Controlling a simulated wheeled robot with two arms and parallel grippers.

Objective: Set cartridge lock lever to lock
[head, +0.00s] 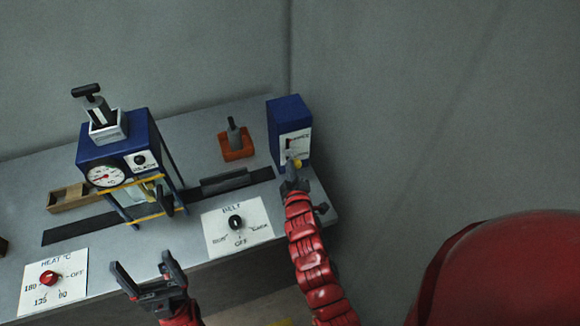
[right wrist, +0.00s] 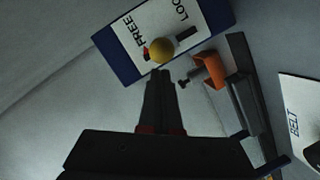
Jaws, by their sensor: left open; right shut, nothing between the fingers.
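The cartridge lock lever is on the white panel of a blue box (head: 288,128) at the right end of the bench. Its yellow knob (head: 297,163) also shows in the right wrist view (right wrist: 161,50), between the words FREE and LOCK and nearer FREE. A dark slot runs from the knob toward LOCK. My right gripper (head: 292,180) is shut and empty, its tips (right wrist: 158,76) just short of the knob in the wrist view; whether they touch it I cannot tell. My left gripper (head: 145,272) is open and empty over the bench's front edge.
An orange holder (head: 238,153) stands left of the blue box. A dark belt strip (head: 225,184) crosses the bench. A BELT dial panel (head: 222,238), HEAT dial panel (head: 52,288) and blue press frame (head: 120,143) stand further left. A wall rises behind.

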